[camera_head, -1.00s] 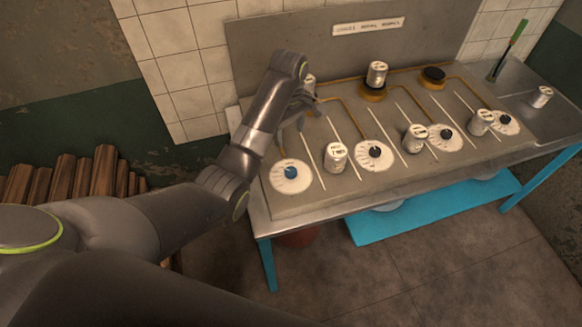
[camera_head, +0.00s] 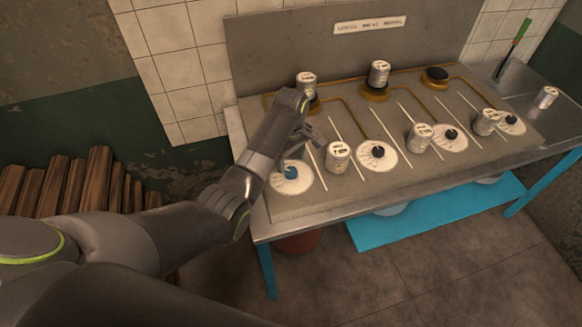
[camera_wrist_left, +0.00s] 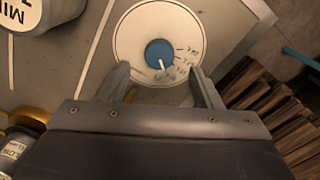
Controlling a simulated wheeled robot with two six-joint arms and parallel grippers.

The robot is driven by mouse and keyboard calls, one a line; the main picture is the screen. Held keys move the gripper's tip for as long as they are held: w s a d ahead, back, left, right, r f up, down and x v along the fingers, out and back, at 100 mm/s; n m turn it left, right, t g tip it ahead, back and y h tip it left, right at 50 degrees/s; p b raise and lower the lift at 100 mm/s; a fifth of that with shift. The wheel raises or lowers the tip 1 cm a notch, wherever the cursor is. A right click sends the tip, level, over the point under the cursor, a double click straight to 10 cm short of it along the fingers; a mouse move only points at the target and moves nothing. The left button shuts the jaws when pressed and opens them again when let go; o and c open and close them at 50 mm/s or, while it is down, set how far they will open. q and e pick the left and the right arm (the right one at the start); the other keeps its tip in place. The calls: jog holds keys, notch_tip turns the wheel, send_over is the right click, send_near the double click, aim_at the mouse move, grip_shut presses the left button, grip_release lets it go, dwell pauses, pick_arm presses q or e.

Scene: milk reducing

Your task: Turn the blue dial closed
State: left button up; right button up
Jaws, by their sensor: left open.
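The blue dial (camera_head: 290,172) sits on a white marked disc (camera_head: 304,183) at the left front of the metal table. In the left wrist view the blue dial (camera_wrist_left: 160,54) has a white pointer line aimed toward the printed marks. My left gripper (camera_head: 296,153) is just behind and above the dial. Its two fingers (camera_wrist_left: 160,74) are open and apart, one toward each side of the white disc, with the dial a little beyond the tips. Nothing is between the fingers. My right gripper is not seen.
A white can (camera_head: 339,157) stands just right of the dial. Several black dials on white discs, such as this black dial (camera_head: 378,152), line the front. Cans stand on burners (camera_head: 373,92) behind. Thin white strips divide the panel.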

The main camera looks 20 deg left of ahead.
aim_at(291, 171)
pick_arm(q)
jog(key=shift+f, duration=2.3)
jog(key=c, duration=1)
